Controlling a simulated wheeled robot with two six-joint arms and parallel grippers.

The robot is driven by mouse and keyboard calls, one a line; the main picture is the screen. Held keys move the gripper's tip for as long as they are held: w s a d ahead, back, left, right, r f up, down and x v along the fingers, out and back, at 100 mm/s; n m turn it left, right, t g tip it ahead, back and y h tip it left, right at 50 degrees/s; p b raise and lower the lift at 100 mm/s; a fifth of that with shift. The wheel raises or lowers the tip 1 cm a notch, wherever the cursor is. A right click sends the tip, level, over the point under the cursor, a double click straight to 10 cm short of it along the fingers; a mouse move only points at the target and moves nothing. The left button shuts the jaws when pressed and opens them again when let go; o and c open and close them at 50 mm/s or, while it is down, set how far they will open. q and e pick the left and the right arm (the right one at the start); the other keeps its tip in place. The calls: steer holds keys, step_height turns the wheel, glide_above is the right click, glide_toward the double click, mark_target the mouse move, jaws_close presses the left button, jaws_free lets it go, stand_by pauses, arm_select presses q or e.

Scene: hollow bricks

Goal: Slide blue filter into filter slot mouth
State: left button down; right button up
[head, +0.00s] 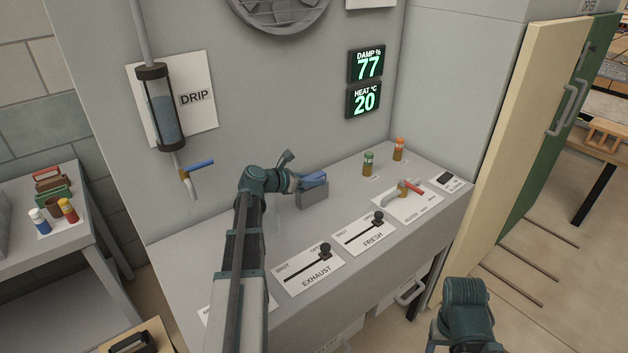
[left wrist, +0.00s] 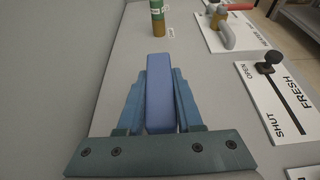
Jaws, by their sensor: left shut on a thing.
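The blue filter (head: 314,178) is a small blue block at the top of a grey box, which looks like the filter slot (head: 315,197), on the grey bench. My left gripper (head: 301,182) is shut on the filter from the left. In the left wrist view the filter (left wrist: 159,95) lies lengthwise between the two fingers of my left gripper (left wrist: 160,100). The slot mouth is hidden by the filter and gripper, so I cannot tell whether the filter is inside it or only above it. My right arm shows at the lower right, but its gripper is out of view.
The EXHAUST lever (head: 325,250) and FRESH lever (head: 377,218) stand in front of the slot. A green-capped vial (head: 368,163), an orange-capped vial (head: 399,149) and a red-handled tap (head: 406,189) are to the right. A drip cylinder (head: 162,110) hangs on the wall, left.

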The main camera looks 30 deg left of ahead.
arm_select(q)
steer(key=shift+c, duration=2.4)
jaws_free()
steer(key=shift+r+p, duration=0.75)
steer(key=shift+p, duration=0.05)
steer(key=shift+s+d+r+p, duration=0.15)
steer(key=shift+s+r+p, duration=0.1)
steer(key=shift+r+p, duration=0.4)
steer(key=shift+s+d+r+p, duration=0.15)
steer(key=shift+s+r+p, duration=0.05)
steer(key=shift+r+p, duration=0.4)
steer(key=s+d+p, duration=0.1)
steer(key=s+d, duration=0.6)
steer(key=s, duration=0.6)
steer(key=shift+d+r, duration=0.35)
steer(key=shift+r, duration=0.1)
steer(key=shift+w, duration=0.1)
